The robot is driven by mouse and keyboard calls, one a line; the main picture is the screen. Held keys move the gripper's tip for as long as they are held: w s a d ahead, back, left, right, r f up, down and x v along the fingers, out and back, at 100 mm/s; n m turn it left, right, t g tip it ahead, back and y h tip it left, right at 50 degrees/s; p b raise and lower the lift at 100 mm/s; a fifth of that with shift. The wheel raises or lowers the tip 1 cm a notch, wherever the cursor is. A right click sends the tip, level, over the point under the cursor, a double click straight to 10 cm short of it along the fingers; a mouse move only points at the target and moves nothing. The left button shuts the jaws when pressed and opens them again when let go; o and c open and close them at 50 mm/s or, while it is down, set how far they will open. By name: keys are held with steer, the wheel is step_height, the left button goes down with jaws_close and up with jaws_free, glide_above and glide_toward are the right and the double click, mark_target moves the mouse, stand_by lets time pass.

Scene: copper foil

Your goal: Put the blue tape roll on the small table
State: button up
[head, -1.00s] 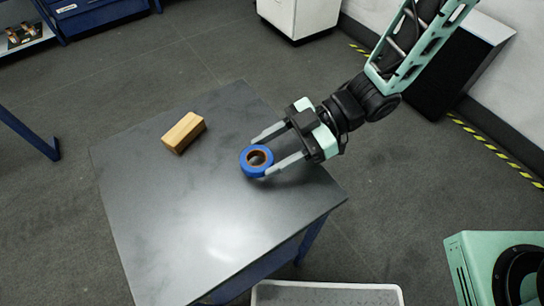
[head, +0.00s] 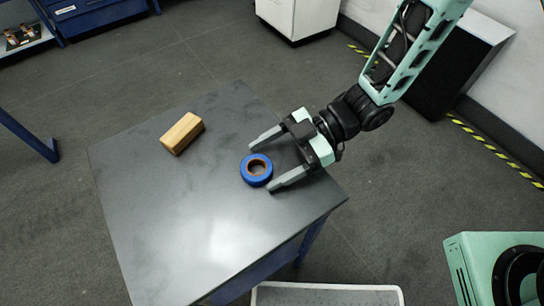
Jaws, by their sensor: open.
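The blue tape roll (head: 245,170) lies flat on the small dark-topped table (head: 180,225), right of the table's middle. Its brown core shows from above. My gripper (head: 260,162) is open, with its two grey fingers apart and pointing left. The fingertips are close to the roll, one beyond it and one on its near right side. The fingers do not appear to press on it. Whether they touch the table top cannot be told.
A wooden block (head: 183,133) lies on the same table, left of the roll. A pale tray or bin (head: 325,295) is at the bottom, beside the table. A white cabinet (head: 300,15) and a black box (head: 455,70) stand behind. The table's front left is clear.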

steer(key=v, duration=1.2)
steer(key=shift+r, duration=0.15)
steer(key=w+a+r+m+t+h, duration=0.1)
steer(key=w+r+m+t+h, duration=0.45)
steer(key=w+m+t, duration=0.4)
steer(key=s+d+r+m+g+h, duration=0.1)
steer(key=s+d+r+m+h, duration=0.1)
steer(key=s, duration=0.9)
steer(key=s+d+r+m+g+h, duration=0.2)
steer(key=s+d+m+h, duration=0.2)
steer(key=s, duration=0.7)
steer(key=shift+d, duration=0.45)
steer(key=shift+h+p, duration=0.25)
steer(key=shift+p, duration=0.05)
